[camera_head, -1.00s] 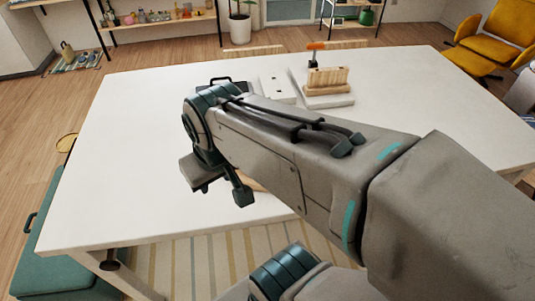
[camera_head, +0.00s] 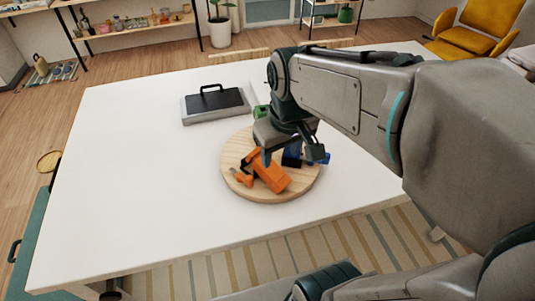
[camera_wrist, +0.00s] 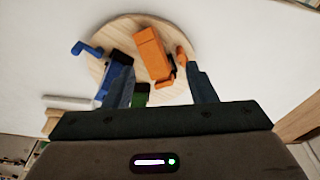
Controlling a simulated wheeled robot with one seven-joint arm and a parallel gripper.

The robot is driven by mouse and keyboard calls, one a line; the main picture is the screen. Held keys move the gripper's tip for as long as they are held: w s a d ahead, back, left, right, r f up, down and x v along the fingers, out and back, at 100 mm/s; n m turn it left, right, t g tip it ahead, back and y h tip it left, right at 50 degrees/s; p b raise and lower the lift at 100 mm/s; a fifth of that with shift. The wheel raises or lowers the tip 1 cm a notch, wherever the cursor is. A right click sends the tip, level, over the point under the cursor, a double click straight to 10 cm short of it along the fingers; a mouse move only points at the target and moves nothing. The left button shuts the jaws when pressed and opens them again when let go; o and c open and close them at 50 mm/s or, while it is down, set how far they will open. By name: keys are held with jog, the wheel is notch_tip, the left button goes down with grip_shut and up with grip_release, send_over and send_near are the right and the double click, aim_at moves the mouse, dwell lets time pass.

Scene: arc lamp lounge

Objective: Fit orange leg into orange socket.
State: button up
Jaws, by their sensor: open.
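A large orange piece (camera_head: 270,173) lies tilted on a round wooden board (camera_head: 240,152), with black parts at its left side. A slim orange bit (camera_head: 242,179) shows at its left end; I cannot tell whether the two are joined, or which is leg or socket. In the wrist view the orange block (camera_wrist: 151,55) shows between my open fingers, and an orange tip (camera_wrist: 181,54) is near the right finger. My gripper (camera_wrist: 158,74) is open and empty above the board, pointing down; it also shows in the head view (camera_head: 290,156).
A blue piece (camera_head: 293,157) lies on the board right of the orange one. A green piece (camera_head: 261,111) is partly hidden behind my wrist. A grey plate with a black handled top (camera_head: 213,105) stands behind left. The white table (camera_head: 130,185) is clear on the left.

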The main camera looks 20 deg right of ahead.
aim_at(268, 170)
jog(key=w+f+n+g+b, duration=0.1)
jog(key=w+f+n+g, duration=0.2)
jog(key=w, duration=0.6)
jog(key=shift+n+t, duration=0.4)
notch_tip(268, 170, down, 9)
jog(key=shift+s+r+p, duration=0.1)
jog(key=shift+r+p, duration=0.1)
jog(key=shift+p, duration=0.1)
jog(key=shift+w+f+p, duration=0.2)
jog(key=shift+f+p, duration=0.3)
jog(key=shift+f, duration=1.9)
jog(key=c, duration=1)
jog(key=shift+r, duration=0.1)
